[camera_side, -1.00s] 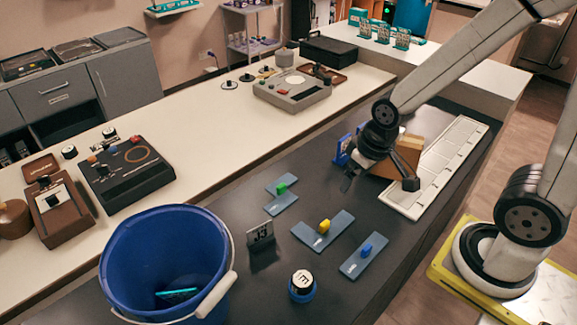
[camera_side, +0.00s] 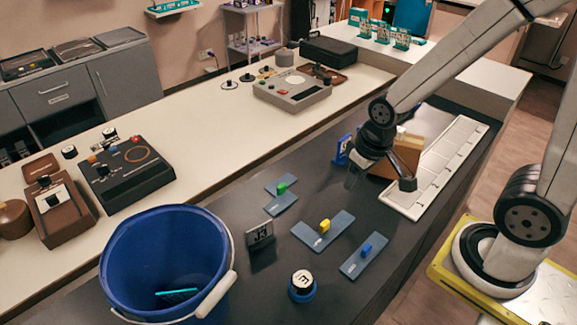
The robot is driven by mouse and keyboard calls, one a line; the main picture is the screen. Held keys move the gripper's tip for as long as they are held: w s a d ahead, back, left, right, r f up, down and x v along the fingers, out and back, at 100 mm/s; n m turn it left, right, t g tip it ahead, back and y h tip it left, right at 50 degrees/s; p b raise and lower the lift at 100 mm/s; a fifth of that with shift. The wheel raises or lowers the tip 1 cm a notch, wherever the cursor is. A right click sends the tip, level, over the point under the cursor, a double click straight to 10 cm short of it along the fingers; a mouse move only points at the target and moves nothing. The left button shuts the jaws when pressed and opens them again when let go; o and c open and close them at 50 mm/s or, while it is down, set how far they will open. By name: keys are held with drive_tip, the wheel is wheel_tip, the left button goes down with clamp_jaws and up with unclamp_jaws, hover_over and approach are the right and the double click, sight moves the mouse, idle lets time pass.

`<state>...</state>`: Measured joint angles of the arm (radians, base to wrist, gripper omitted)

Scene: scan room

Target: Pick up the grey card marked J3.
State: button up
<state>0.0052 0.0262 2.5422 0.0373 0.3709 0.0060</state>
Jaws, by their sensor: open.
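The grey card marked J3 (camera_side: 260,236) stands upright, leaning slightly, on the dark tabletop, just right of the blue bucket. My gripper (camera_side: 352,181) is in the air above the dark table, up and to the right of the card and well apart from it. Its jaws are open and nothing shows between them. The fingers are small and partly blurred in this view.
A blue bucket (camera_side: 128,243) with a teal item inside stands at the left. Blue-grey plates with green (camera_side: 281,188), yellow (camera_side: 324,226) and blue (camera_side: 367,249) blocks lie nearby. A round piece (camera_side: 302,285) stands in front. A white tray (camera_side: 452,150) and brown box (camera_side: 408,150) are right.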

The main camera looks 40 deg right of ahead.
drive_tip(key=f+m+g, duration=0.1)
drive_tip(key=m+y, duration=1.3)
drive_tip(key=m, duration=0.5)
approach(263, 224)
drive_tip(key=a, duration=0.1)
drive_tip(key=s+a+f, duration=0.1)
drive_tip(key=a, duration=0.1)
drive_tip(key=shift+f, duration=0.1)
drive_tip(key=shift+w+d+f+m+t, duration=0.1)
drive_tip(key=shift+w+f+m+t, duration=0.2)
drive_tip(key=shift+w+t, duration=0.25)
drive_tip(key=shift+x, duration=3.85)
drive_tip(key=shift+s+r, duration=0.1)
drive_tip(key=shift+r, duration=0.1)
clamp_jaws()
